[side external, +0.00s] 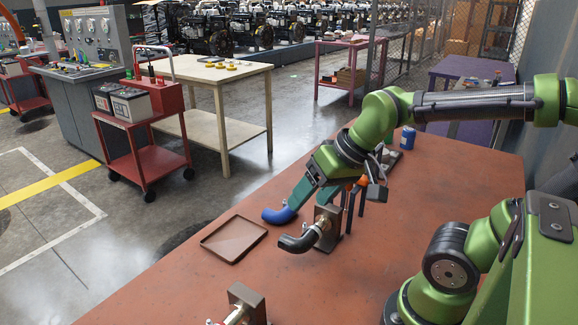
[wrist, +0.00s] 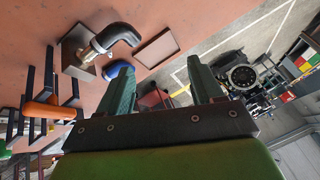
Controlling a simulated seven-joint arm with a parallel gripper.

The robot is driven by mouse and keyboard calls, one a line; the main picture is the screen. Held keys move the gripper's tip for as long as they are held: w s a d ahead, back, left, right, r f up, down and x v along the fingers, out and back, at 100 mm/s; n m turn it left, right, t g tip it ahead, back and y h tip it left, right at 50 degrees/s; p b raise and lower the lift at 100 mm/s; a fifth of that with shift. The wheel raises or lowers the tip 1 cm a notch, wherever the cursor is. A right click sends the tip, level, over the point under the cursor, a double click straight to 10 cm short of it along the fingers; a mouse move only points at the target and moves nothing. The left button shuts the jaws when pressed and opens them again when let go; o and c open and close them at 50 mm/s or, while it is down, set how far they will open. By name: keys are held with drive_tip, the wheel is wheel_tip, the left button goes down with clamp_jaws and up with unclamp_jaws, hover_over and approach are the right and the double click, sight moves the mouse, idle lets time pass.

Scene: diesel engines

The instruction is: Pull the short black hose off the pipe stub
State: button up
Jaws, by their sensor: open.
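The short black hose (side external: 297,242) is a curved elbow. One end sits on the metal pipe stub (side external: 321,225), which sticks out of a brown bracket (side external: 328,238) on the table. The wrist view also shows the hose (wrist: 122,33), the stub (wrist: 88,54) and the bracket (wrist: 70,62) at upper left. My gripper (side external: 306,198) is open, with teal fingers angled down behind and above the bracket. In the wrist view my gripper (wrist: 159,65) has nothing between its fingers, and the hose lies beyond the left finger, apart from it.
A blue hose (side external: 279,215) lies close to my fingertips, partly covered by the left finger in the wrist view. An empty brown tray (side external: 234,240) is left of the black hose. Another bracket (side external: 247,297) stands in front.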

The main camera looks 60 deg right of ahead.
sight(307, 235)
drive_tip(key=w+d+f+n+g+h, duration=0.1)
drive_tip(key=w+d+f+n+g, duration=0.2)
drive_tip(key=n, duration=0.8)
drive_tip(key=w+d+f+n+g+h, duration=0.1)
drive_tip(key=w+d+f+n+g, duration=0.2)
drive_tip(key=n, duration=0.8)
drive_tip(key=shift+s+d+f, duration=0.1)
drive_tip(key=shift+s+f, duration=0.1)
drive_tip(key=shift+f, duration=1.7)
drive_tip(key=shift+s+d+f, duration=0.1)
drive_tip(key=shift+s+f, duration=0.05)
drive_tip(key=shift+f, duration=1.75)
drive_tip(key=shift+s+d+f, duration=0.1)
drive_tip(key=shift+s+f, duration=0.1)
drive_tip(key=shift+f, duration=1.7)
drive_tip(key=shift+d, duration=0.1)
drive_tip(key=shift+w, duration=0.1)
drive_tip(key=shift+c, duration=0.3)
clamp_jaws()
